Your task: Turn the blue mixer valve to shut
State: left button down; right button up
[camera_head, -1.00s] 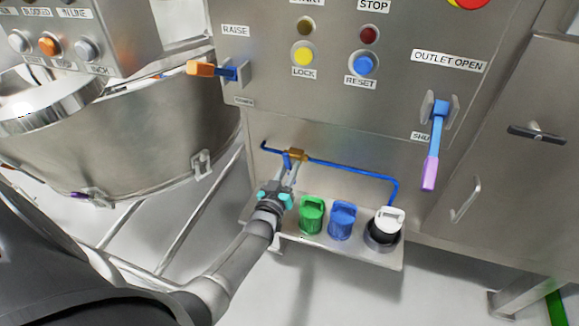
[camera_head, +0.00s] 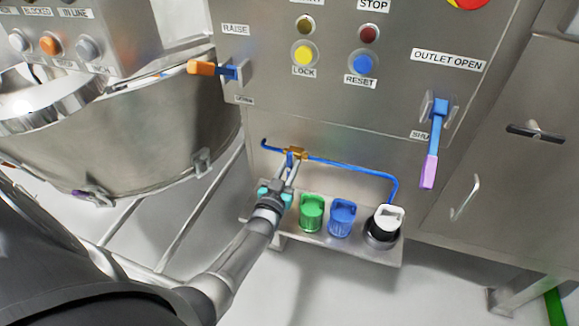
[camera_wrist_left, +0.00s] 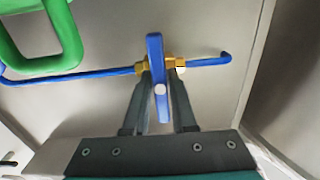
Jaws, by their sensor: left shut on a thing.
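The blue mixer valve is a blue lever handle (camera_wrist_left: 155,60) on a brass body (camera_head: 294,153), set in a blue pipe (camera_head: 350,169) along the lower front of the steel cabinet. In the left wrist view the handle stands across the pipe, at about a right angle to it. My left gripper (camera_head: 289,170) reaches up to the valve from below. Its fingers, also in the left wrist view (camera_wrist_left: 160,95), lie on both sides of the handle and are shut on it. The fingers partly cover the brass body. My right gripper is not in view.
A shelf (camera_head: 350,254) below the pipe carries a green container (camera_head: 312,214), a blue container (camera_head: 342,218) and a white-topped one (camera_head: 389,218), close to my left gripper's right. A blue outlet lever with a purple grip (camera_head: 430,171) hangs at right. A steel bowl (camera_head: 130,135) stands at left.

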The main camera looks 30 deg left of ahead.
pick_arm(q)
jog(key=c, duration=0.7)
grip_release()
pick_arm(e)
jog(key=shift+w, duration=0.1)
pick_arm(q)
jog(key=shift+s, duration=0.1)
jog(key=shift+s, duration=0.15)
jog(key=shift+s+d+p, duration=0.2)
jog(key=shift+s+p, duration=0.25)
jog(key=shift+s, duration=0.2)
jog(key=p+v, duration=0.3)
jog(key=v, duration=1)
jog(key=shift+s+p, duration=0.25)
jog(key=shift+p, duration=0.15)
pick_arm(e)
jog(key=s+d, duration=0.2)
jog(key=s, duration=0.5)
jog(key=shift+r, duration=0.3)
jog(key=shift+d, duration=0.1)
